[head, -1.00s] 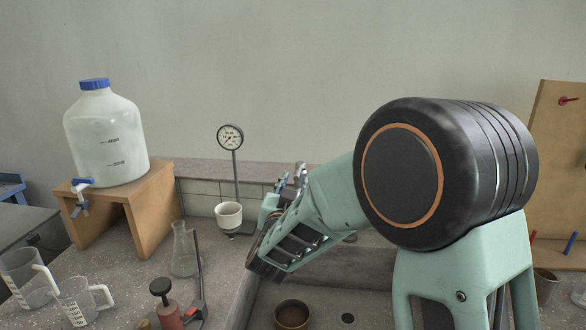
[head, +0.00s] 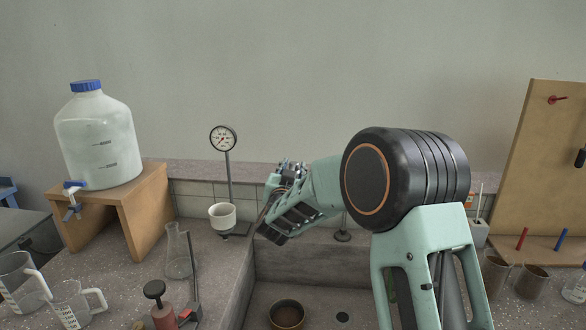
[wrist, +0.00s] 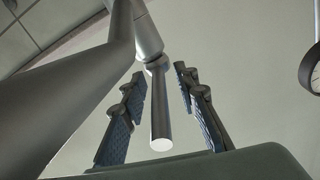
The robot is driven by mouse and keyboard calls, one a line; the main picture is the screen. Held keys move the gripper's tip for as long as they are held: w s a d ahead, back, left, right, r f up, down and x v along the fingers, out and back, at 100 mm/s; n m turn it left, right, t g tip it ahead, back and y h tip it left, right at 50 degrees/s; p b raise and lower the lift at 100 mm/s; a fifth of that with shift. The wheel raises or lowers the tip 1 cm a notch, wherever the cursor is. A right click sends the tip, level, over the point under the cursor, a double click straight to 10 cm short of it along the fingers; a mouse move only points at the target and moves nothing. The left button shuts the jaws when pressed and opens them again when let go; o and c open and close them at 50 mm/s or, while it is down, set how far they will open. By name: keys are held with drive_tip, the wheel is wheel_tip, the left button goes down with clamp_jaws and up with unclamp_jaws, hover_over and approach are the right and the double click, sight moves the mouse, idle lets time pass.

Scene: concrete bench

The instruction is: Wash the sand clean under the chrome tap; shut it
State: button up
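In the head view my gripper (head: 287,171) is above the sink's back left. A brown round pan (head: 287,314) stands in the sink; its sand and any water stream cannot be made out.
A gauge on a stand (head: 223,139) with a white cup (head: 222,216) is just left of my gripper. A flask (head: 179,256), measuring jugs (head: 73,305) and a carboy (head: 98,140) on a wooden stand (head: 150,205) fill the left. A pegboard (head: 550,150) stands right.

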clamp_jaws()
idle(0.3)
drive_tip(key=r+p, duration=0.1)
drive_tip(key=p, duration=0.2)
drive_tip(key=shift+a+g, duration=0.1)
drive_tip(key=shift+g, duration=0.3)
drive_tip(key=g+p, duration=0.1)
drive_tip(key=p, duration=0.4)
drive_tip(key=shift+w+r+g, duration=0.2)
drive_tip(key=shift+r+g, duration=0.1)
drive_tip(key=shift+g, duration=0.1)
drive_tip(key=shift+p, duration=0.75)
drive_tip(key=shift+w+f+g+p, duration=0.15)
drive_tip(key=shift+g+p, duration=0.35)
drive_tip(key=shift+p, duration=0.4)
